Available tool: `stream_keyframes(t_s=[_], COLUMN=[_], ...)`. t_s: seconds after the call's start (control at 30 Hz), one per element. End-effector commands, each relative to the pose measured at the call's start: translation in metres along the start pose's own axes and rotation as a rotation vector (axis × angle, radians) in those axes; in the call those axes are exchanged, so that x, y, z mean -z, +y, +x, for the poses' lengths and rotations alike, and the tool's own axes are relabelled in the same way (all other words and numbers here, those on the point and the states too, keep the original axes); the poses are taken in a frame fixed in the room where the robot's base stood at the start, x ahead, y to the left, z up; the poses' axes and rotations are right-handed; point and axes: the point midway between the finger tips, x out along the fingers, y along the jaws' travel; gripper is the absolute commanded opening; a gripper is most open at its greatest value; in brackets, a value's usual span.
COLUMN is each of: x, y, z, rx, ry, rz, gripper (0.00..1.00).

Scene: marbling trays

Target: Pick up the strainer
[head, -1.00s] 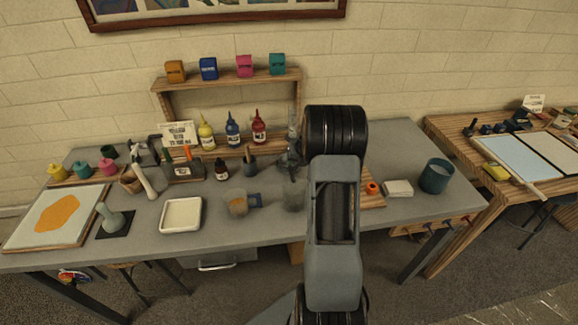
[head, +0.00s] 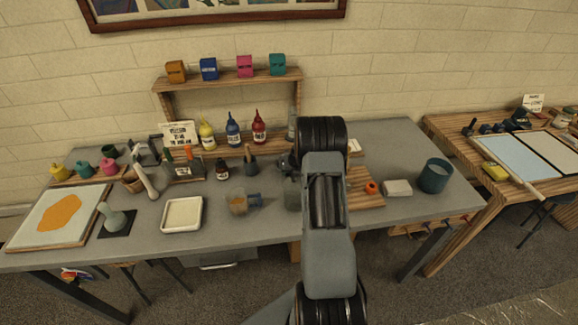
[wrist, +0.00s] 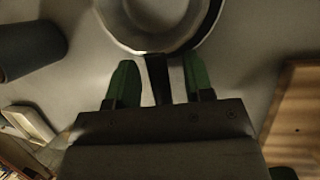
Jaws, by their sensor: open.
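The strainer shows in the wrist view as a round, pale-rimmed bowl (wrist: 160,47) at the top edge, partly cut off. Its dark handle (wrist: 158,82) runs down from the rim between my fingers. My gripper (wrist: 158,76) is open, with one green-padded finger on each side of the handle. Gaps show on both sides, so neither finger seems to touch it. In the head view my arm hides the gripper, and I cannot make out the strainer there.
A dark cylinder (wrist: 28,50) stands left of the strainer in the wrist view, and a wooden board (wrist: 294,110) lies right. In the head view, a measuring cup (head: 238,204), white tray (head: 182,229), white block (head: 397,188) and teal pot (head: 435,176) stand on the grey table.

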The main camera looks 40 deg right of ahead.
Motion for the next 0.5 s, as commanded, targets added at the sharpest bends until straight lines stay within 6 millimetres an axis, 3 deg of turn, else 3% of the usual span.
stream_keyframes(t_s=[0.17, 0.5], x=[-0.0001, -0.0001], y=[0.0001, 0.0000], z=[-0.0002, -0.0005], rx=[0.000, 0.000], ry=[0.000, 0.000], rz=[0.000, 0.000], gripper=[0.46, 0.13])
